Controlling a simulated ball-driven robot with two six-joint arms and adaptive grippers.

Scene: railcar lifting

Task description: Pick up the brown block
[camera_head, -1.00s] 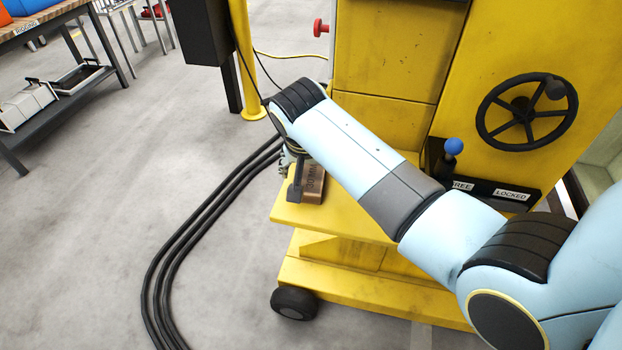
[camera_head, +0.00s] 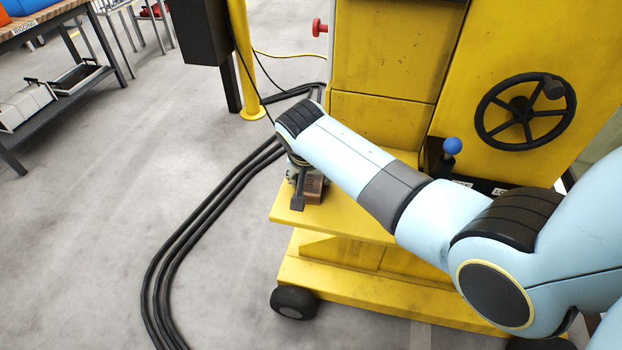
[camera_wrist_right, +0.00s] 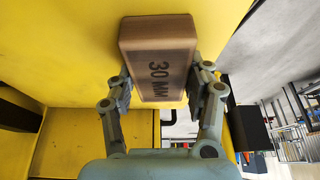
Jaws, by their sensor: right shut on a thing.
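The brown block (camera_head: 315,187) is at the left end of the yellow shelf of the machine, partly hidden by my gripper and wrist. In the right wrist view the block (camera_wrist_right: 158,48) shows a face marked "30 MM". My right gripper (camera_wrist_right: 160,88) is shut on it, with one finger on each side. In the head view my right gripper (camera_head: 299,192) is mostly hidden under my forearm. I cannot tell whether the block touches the shelf. My left gripper is not in view.
The yellow machine carries a black handwheel (camera_head: 525,112), a blue-knobbed lever (camera_head: 452,146) and a red knob (camera_head: 320,27). Black cables (camera_head: 190,235) run along the floor. A workbench (camera_head: 45,30) stands at the far left. The grey floor between is mostly clear.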

